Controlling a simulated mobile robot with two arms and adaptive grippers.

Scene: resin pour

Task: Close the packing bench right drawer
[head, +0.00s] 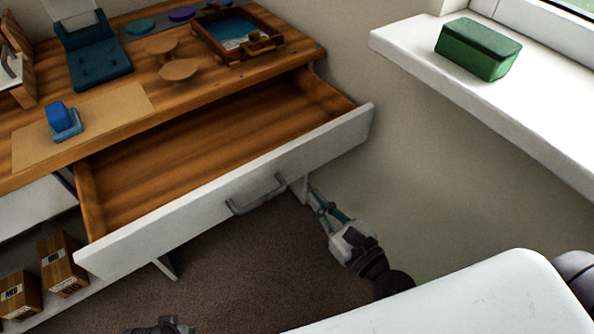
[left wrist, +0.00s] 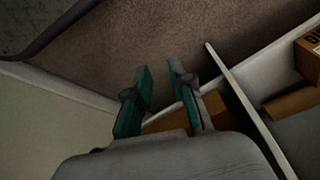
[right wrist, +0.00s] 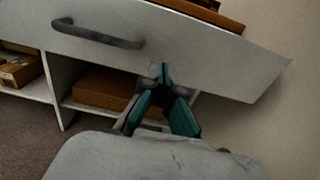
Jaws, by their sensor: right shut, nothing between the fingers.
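The packing bench right drawer (head: 215,200) is pulled far out and looks empty, with a wooden inside and a white front. Its grey handle (head: 258,195) is on the front and also shows in the right wrist view (right wrist: 98,36). My right gripper (head: 316,197) is shut and empty, right of the handle near the right part of the drawer front. In the right wrist view its fingertips (right wrist: 160,72) overlap the front's lower part; contact is unclear. My left gripper (left wrist: 157,72) is open and empty in the left wrist view, low above the floor; only a dark part shows in the head view.
The bench top (head: 190,105) holds a blue tape dispenser (head: 63,122), a teal device (head: 98,60) and a framed tray (head: 237,34). Boxes (head: 62,262) stand on the lower shelf. A windowsill (head: 480,95) with a green box (head: 477,48) is at right. Floor before the drawer is clear.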

